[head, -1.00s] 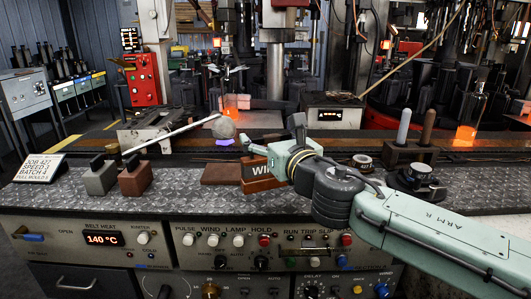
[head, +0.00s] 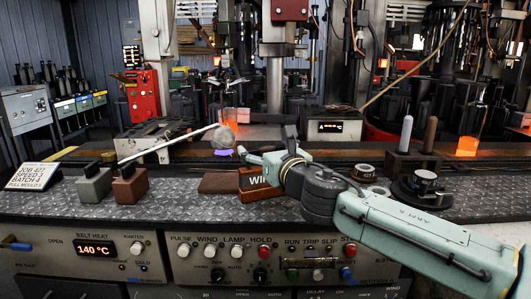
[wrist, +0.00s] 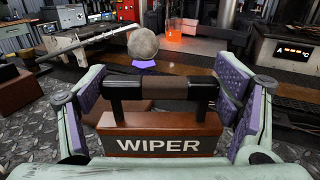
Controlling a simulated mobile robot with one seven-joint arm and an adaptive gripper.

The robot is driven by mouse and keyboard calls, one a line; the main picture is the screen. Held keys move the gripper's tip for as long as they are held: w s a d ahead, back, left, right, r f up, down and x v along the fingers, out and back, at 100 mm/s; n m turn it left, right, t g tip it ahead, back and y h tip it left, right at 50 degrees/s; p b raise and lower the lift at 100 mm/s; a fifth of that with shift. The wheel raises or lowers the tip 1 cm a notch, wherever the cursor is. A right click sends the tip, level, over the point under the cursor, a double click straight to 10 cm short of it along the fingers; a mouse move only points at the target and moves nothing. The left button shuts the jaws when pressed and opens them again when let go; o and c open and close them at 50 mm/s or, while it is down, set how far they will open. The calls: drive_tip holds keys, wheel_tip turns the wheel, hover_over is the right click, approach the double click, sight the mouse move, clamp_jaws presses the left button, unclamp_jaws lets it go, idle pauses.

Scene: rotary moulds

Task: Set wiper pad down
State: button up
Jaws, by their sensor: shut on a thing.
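The wiper pad is a brown block with white WIPER lettering (wrist: 158,146). A dark bar handle (wrist: 150,91) with a brown middle runs across above it. In the head view its lettered face (head: 258,183) shows at the worktop, partly hidden by my gripper. My gripper (wrist: 164,90) is shut on the handle, a purple-padded finger at each end. In the head view my gripper (head: 268,160) is low over the counter. I cannot tell whether the pad's underside touches the surface. A flat brown slab (head: 218,183) lies just left of the pad.
Grey (head: 94,186) and brown (head: 130,188) handled blocks stand at left. A rod with a grey ball (head: 222,138) reaches in behind. A tape roll (head: 364,172), a peg holder (head: 412,164) and a black round device (head: 422,187) stand at right. Hot orange glass (head: 467,146) glows behind.

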drive_tip(key=shift+f, duration=0.1)
drive_tip(key=o, duration=1.9)
drive_tip(key=b+v, duration=0.1)
drive_tip(key=v, duration=1.1)
